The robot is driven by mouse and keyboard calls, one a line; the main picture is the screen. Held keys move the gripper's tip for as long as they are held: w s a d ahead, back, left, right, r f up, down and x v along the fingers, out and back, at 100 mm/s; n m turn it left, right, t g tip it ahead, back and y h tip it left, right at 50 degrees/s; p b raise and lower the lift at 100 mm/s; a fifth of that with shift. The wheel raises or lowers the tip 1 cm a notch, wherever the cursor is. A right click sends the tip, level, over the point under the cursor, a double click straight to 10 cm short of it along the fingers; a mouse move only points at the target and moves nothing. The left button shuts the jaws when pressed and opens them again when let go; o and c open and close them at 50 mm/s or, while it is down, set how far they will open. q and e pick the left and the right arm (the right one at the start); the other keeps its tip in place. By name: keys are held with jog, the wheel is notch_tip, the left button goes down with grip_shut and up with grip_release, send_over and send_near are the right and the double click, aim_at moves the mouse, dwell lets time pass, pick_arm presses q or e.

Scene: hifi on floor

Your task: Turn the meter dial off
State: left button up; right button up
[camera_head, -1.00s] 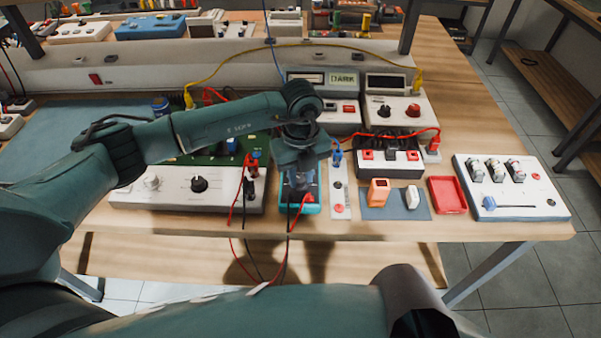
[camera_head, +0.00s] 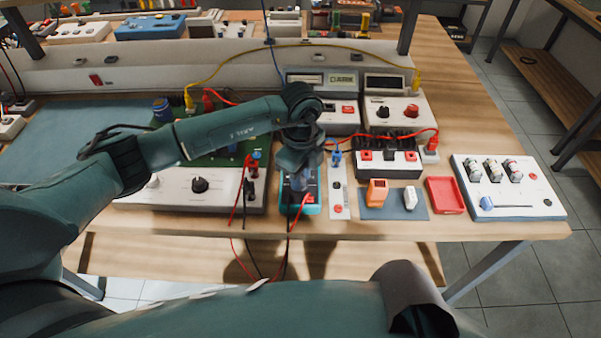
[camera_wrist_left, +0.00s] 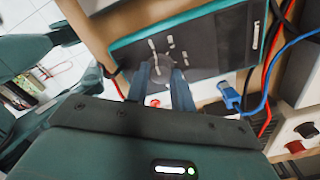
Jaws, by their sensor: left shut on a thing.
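The meter is a teal-edged handheld unit with a dark face (camera_wrist_left: 202,45), lying near the front edge of the bench. It also shows in the head view (camera_head: 312,190), partly covered by my left gripper (camera_head: 300,184). In the left wrist view its round dark dial (camera_wrist_left: 161,66) sits among pale markings. The two fingers of my left gripper (camera_wrist_left: 163,76) reach the dial, one on each side, and are shut on it. The fingers hide part of the dial, so I cannot tell its pointer setting. My right gripper is not in view.
Red and black leads hang by the meter, and a blue plug (camera_wrist_left: 231,97) is close to the fingers. A white box with a black knob (camera_head: 200,185) stands left. A white strip (camera_head: 338,190), a grey mat (camera_head: 396,212) and a red tray (camera_head: 446,195) lie right.

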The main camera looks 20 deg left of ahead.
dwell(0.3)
pick_arm(q)
jog(key=o, duration=1)
notch_tip(320, 180, up, 13)
jog(key=b, duration=0.1)
jog(key=shift+r+b, duration=0.15)
jog(key=shift+b, duration=0.15)
